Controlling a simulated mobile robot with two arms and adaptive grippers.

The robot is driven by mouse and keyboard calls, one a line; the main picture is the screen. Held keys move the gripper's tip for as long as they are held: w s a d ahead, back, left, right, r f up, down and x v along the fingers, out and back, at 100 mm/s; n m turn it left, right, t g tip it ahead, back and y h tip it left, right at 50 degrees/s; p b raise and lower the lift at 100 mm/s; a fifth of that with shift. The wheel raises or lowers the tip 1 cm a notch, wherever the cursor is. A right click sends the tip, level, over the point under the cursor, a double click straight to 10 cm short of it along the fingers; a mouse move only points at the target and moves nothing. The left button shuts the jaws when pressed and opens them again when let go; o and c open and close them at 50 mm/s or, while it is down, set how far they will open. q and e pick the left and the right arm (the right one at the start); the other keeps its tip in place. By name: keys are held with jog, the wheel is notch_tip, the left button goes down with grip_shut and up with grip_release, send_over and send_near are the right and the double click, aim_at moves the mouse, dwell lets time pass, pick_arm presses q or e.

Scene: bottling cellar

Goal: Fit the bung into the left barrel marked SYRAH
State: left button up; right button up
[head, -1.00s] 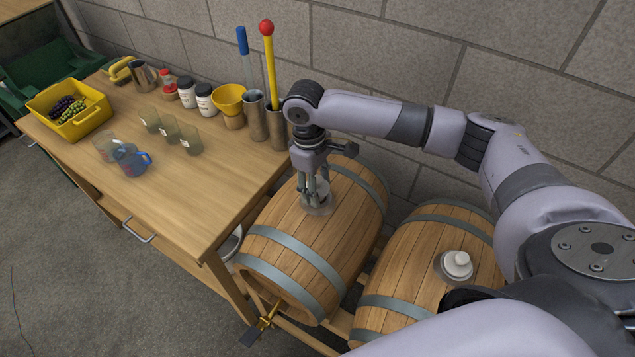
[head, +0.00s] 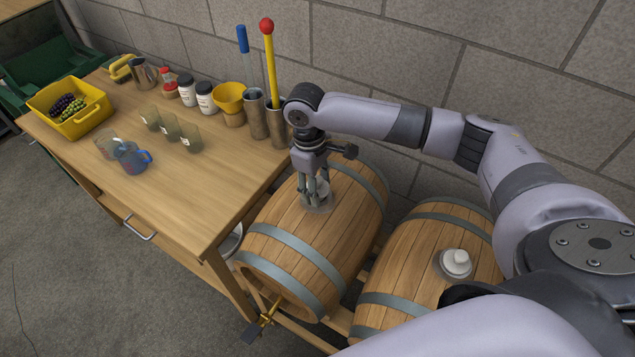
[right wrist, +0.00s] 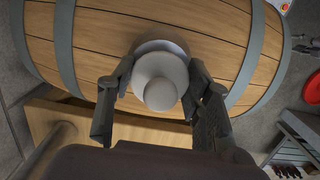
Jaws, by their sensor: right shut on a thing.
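The left wooden barrel (head: 330,236) lies on its side on a rack, with a pale bung hole ring (head: 318,207) on top; the barrel (right wrist: 95,38) and ring (right wrist: 160,46) also show in the right wrist view. My right gripper (head: 316,196) points down over this ring and is shut on a white bung (right wrist: 160,88). The bung is right at the ring, lined up closely with it. The fingers hide its lower edge, so I cannot tell how deep it sits. No SYRAH marking is readable. My left gripper is not in view.
A second barrel (head: 420,250) to the right carries its own white bung (head: 457,262). A wooden table (head: 190,205) at left holds a yellow crate (head: 88,124), cups, jars and steel holders with tall rods. A brass tap (head: 266,318) projects from the left barrel's front. A block wall stands behind.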

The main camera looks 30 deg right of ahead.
jog(key=shift+s+f, duration=0.1)
jog(key=shift+f, duration=0.3)
dwell(0.5)
jog(key=shift+s+f, duration=0.15)
jog(key=shift+f, duration=0.05)
jog(key=shift+s+f, duration=0.15)
jog(key=shift+f, duration=0.1)
jog(key=shift+c, duration=1)
jog(key=o, duration=1.3)
jog(key=shift+w+f, duration=0.15)
jog(key=shift+w, duration=0.1)
jog(key=shift+o, duration=0.8)
jog(key=shift+o, duration=0.2)
jog(key=shift+r, duration=0.2)
